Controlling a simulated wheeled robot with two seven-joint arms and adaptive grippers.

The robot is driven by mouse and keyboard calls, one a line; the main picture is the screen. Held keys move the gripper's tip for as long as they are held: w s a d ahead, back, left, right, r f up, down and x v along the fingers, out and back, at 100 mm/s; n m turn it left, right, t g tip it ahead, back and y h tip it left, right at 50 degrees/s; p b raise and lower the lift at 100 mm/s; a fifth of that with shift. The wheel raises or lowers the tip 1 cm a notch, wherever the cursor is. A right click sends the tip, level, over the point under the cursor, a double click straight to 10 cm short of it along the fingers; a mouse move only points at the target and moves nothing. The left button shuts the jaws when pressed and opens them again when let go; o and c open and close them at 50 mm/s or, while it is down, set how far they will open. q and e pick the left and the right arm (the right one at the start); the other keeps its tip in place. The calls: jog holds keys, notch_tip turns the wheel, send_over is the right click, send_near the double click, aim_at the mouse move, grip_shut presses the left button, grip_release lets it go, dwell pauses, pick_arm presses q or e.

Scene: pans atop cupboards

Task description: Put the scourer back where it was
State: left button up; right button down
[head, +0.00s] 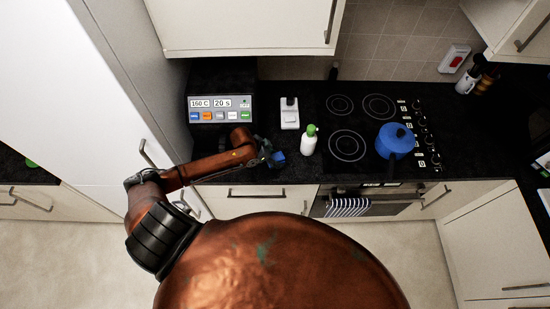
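A small blue block (278,157), which looks like the scourer, is at the fingertips of my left gripper (272,154). It is over the dark worktop (298,172), towards its front edge. My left arm comes in from the left and its gripper points right. The fingers are small and dark here, so I cannot tell whether they are closed on the block or only beside it. I also cannot tell whether the block rests on the worktop. My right gripper is not in view.
A white bottle with a green top (309,144) stands right of the block. A white stand (290,118) is behind. A control-panel appliance (220,102) is at the back left. A blue lidded pan (395,142) sits on the hob (366,122). A striped towel (348,207) hangs below.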

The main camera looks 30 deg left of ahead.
pick_arm(q)
jog(key=b+v, duration=0.1)
jog(key=v, duration=1.1)
jog(key=shift+r, duration=0.15)
